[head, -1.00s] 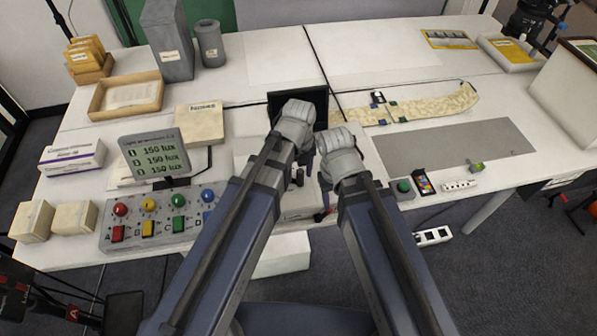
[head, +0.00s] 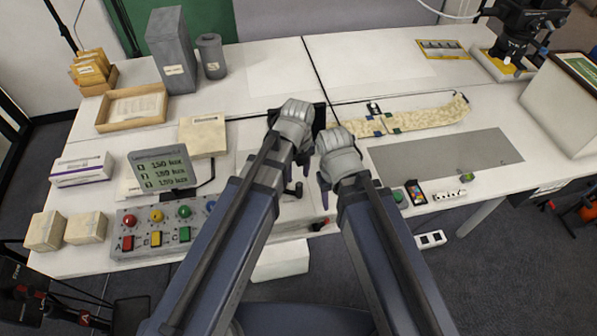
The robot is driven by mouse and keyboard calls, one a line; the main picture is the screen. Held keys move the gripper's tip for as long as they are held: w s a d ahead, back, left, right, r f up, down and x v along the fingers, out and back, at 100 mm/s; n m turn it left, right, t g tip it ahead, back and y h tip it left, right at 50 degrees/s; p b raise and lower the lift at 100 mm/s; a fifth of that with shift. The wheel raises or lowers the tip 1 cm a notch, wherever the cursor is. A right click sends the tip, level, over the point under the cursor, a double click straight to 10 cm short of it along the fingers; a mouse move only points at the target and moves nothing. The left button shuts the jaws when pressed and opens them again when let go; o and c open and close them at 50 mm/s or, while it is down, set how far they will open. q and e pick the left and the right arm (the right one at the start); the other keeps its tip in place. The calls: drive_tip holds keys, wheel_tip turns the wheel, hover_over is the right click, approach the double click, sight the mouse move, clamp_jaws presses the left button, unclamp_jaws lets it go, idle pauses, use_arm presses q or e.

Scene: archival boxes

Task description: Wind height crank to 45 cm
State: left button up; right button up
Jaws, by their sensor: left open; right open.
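A small dark handle with a red part (head: 319,224) sticks out at the table's front edge, below my grippers; it may be the height crank, but it is too small to be sure. No height reading in cm is legible. My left gripper (head: 301,178) is open and empty, above the table's middle in front of a dark panel (head: 319,117). My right gripper (head: 345,190) is open and empty, just right of the left one and above the handle. Neither gripper touches the handle as far as I can see. My forearms hide part of the table's front.
A control panel with coloured buttons (head: 150,238) and a lux display (head: 163,171) stand at left. A grey mat (head: 445,158) and a patterned strip (head: 430,116) lie at right.

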use_arm(q)
drive_tip(key=shift+w+d+r+n, duration=0.1)
drive_tip(key=shift+w+n, duration=0.25)
drive_tip(key=shift+n, duration=0.25)
drive_tip(key=shift+c, duration=0.7)
drive_tip(key=w+n, duration=0.1)
drive_tip(key=n, duration=0.2)
drive_tip(key=w+n, duration=0.1)
drive_tip(key=n, duration=0.2)
drive_tip(key=w+d+r+n+g+p, duration=0.1)
drive_tip(key=n, duration=0.1)
drive_tip(key=shift+w+d+n, duration=0.1)
drive_tip(key=shift+w+n, duration=0.2)
drive_tip(key=shift+n, duration=0.1)
clamp_jaws()
drive_tip(key=w+d+r+n+g+p, duration=0.1)
drive_tip(key=w+n, duration=0.4)
drive_tip(key=n, duration=1.2)
drive_tip(key=shift+w+d+r+g+y, duration=0.35)
drive_tip(key=shift+d+r+y, duration=0.1)
drive_tip(key=shift+d, duration=0.1)
